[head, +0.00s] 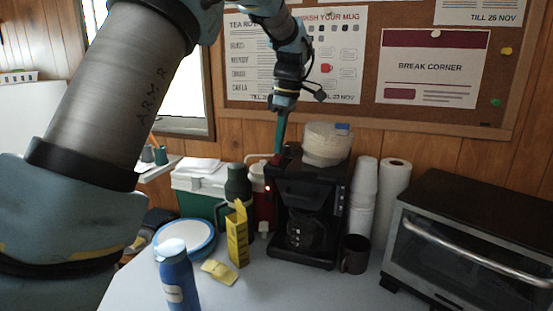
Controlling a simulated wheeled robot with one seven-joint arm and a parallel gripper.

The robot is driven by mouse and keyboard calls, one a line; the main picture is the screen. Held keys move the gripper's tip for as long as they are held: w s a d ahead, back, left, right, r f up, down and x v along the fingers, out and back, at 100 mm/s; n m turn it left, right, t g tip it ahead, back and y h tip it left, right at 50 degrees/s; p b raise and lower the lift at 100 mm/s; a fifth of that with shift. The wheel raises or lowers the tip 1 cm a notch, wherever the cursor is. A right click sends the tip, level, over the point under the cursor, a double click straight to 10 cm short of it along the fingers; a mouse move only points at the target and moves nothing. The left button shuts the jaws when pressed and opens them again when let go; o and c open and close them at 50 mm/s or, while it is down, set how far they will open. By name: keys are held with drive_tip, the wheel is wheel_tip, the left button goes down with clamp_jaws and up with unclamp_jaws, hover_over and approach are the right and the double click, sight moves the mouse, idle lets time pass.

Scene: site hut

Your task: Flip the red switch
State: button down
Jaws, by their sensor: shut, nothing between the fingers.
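A black coffee maker (308,192) stands on the table against the wall, with a dark glass carafe (303,232) in its bay. A small glowing red spot (268,188) shows at its left edge; I cannot tell whether this is the red switch or a lamp. My gripper (279,152) comes down from above with its teal fingers shut and empty. Its tips are at the top left of the coffee maker; whether they touch it is unclear. A dark reddish patch shows beside the tips, too small to make out.
A stack of paper filters (327,143) sits on the coffee maker. White cups (362,195), a paper roll (393,195), a dark mug (354,254) and a toaster oven (475,250) stand to the right. A yellow box (237,235), plate (185,239) and blue bottle (177,277) stand left.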

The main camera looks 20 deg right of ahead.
drive_tip(key=shift+f, duration=0.55)
wheel_tip(320, 180, up, 7)
drive_tip(key=p, duration=0.6)
drive_tip(key=shift+r, duration=0.1)
idle(0.4)
